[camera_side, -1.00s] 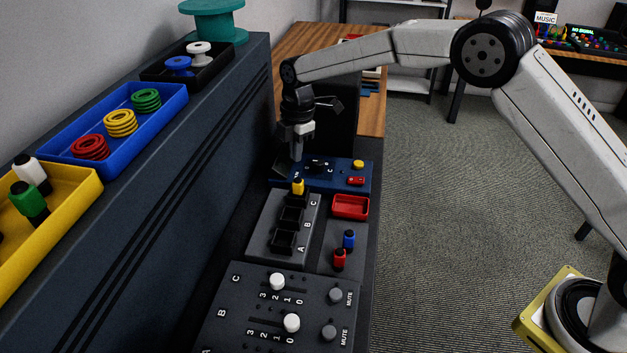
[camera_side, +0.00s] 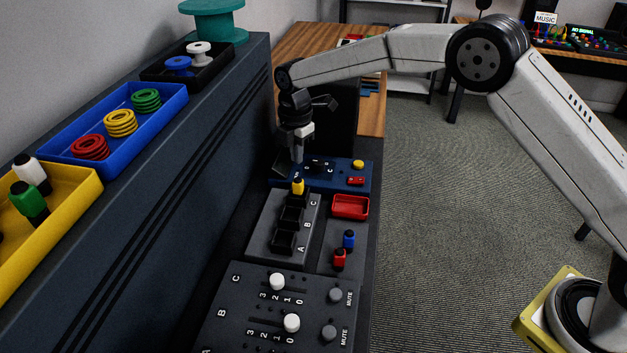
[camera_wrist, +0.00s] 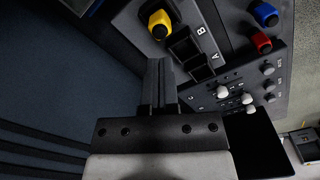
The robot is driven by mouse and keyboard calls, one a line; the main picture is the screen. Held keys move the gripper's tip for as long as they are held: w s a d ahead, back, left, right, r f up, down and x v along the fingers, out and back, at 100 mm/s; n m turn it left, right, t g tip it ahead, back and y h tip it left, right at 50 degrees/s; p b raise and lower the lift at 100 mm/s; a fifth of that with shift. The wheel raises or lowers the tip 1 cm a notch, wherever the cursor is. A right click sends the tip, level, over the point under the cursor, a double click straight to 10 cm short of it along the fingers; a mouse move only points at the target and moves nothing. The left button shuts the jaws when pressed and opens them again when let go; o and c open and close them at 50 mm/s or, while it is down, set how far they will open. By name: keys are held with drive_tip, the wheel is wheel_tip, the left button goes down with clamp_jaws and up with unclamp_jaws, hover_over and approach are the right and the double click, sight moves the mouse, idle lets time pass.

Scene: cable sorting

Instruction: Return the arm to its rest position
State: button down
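My gripper (camera_side: 298,158) hangs fingers-down above the far end of the console, near the blue panel (camera_side: 336,179) and behind the yellow plug (camera_side: 298,186). In the wrist view the fingers of my gripper (camera_wrist: 159,66) lie together with nothing between them. The yellow plug (camera_wrist: 159,24) sits at slot C of the grey A-B-C block (camera_side: 270,240), apart from the fingers. Slots A and B look empty. My arm is still stretched out over the console.
A blue plug (camera_side: 349,239) and a red plug (camera_side: 340,258) stand right of the block, near a red tray (camera_side: 366,208). A slider panel (camera_side: 250,318) is in front. A tall dark cabinet (camera_side: 190,190) with yellow, blue and black trays bounds the left.

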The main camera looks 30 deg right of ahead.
sight(298, 179)
drive_tip(key=shift+f, duration=1.4)
drive_tip(key=shift+f, duration=1.5)
idle(1.8)
drive_tip(key=shift+r, duration=3.55)
drive_tip(key=s+d+m+t, duration=0.1)
drive_tip(key=s+d+m, duration=0.3)
drive_tip(key=s+m, duration=0.3)
drive_tip(key=s+d+m, duration=0.5)
drive_tip(key=s+m, duration=0.2)
drive_tip(key=s, duration=0.5)
drive_tip(key=s+d+m+t, duration=0.1)
drive_tip(key=s+d+m, duration=0.3)
drive_tip(key=s+m, duration=0.3)
drive_tip(key=s, duration=0.3)
drive_tip(key=shift+d+f+t, duration=0.3)
drive_tip(key=shift+d, duration=0.1)
